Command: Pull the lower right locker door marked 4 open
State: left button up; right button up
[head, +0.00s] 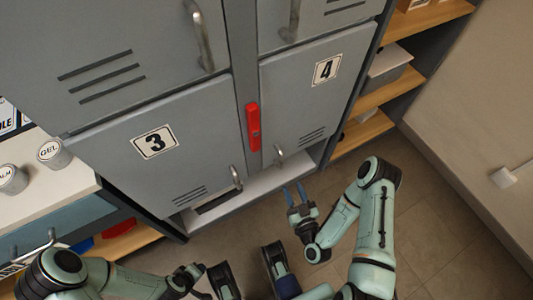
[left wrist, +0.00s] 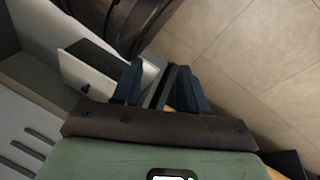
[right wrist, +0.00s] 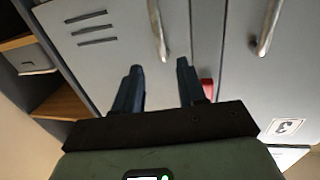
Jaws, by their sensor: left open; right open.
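The lower right locker door marked 4 (head: 300,95) is grey and looks shut in the head view. Its bar handle (head: 279,154) is near its lower left corner. My right gripper (head: 294,194) is open and empty, just below and right of that handle, its fingers pointing toward the locker. In the right wrist view, the handle (right wrist: 157,30) stands beyond the open fingertips (right wrist: 159,66), apart from them. Door 4 (right wrist: 110,60) fills the left and middle there. My left gripper (left wrist: 160,80) is open and empty; in the head view its arm is low at the left.
Door 3 (head: 175,120) with its handle (head: 236,178) is to the left. A red piece (head: 253,127) sits on the post between the doors. Wooden shelves (head: 385,95) stand to the right. Tiled floor (head: 440,230) is clear in front. A counter with jars (head: 52,152) is at left.

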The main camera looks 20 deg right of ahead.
aim_at(281, 161)
jog(key=w, duration=0.4)
jog(key=w+d+b, duration=0.1)
jog(key=w, duration=0.3)
jog(key=w+b, duration=0.1)
jog(key=w, duration=0.3)
jog(key=shift+d, duration=0.2)
pick_arm(q)
jog(key=shift+s+a+f+b, duration=0.15)
jog(key=shift+a+f, duration=0.1)
jog(key=shift+f, duration=0.4)
jog(key=shift+s+a+f+b, duration=0.1)
jog(key=shift+a+f, duration=0.2)
jog(key=shift+f, duration=0.4)
jog(key=shift+s+a+f+b, duration=0.15)
jog(key=shift+a+f, duration=0.1)
jog(key=shift+f, duration=0.4)
pick_arm(e)
jog(key=shift+w+d+r, duration=0.1)
jog(key=shift+w, duration=0.55)
grip_shut()
